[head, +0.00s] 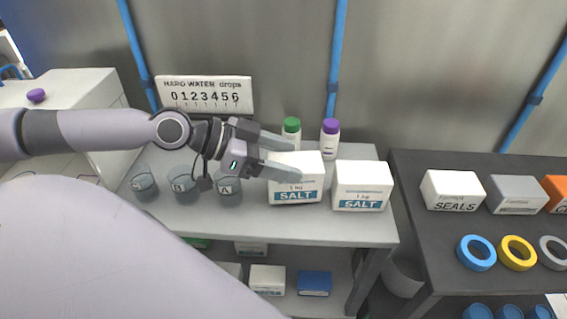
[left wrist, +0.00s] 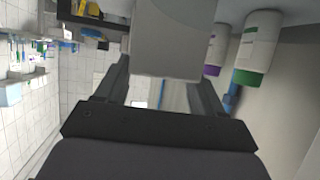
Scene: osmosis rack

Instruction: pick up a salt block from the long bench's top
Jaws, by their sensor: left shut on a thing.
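Two white salt blocks with blue SALT labels are at the right end of the long grey bench (head: 280,228). My left gripper (head: 288,158) comes in from the left and is shut on the left salt block (head: 297,190), with its fingers at the block's upper part. That block also fills the top middle of the left wrist view (left wrist: 175,40), between the fingers. I cannot tell whether it still touches the bench. The other salt block (head: 361,187) stands just to its right, on the bench. My right gripper is not in view.
Bottles with green (head: 291,126) and purple (head: 330,128) caps stand close behind the blocks. Beakers, including A (head: 229,190) and B (head: 185,186), stand to the left under my arm. A dark table (head: 415,215) with boxes and coloured rings is at right.

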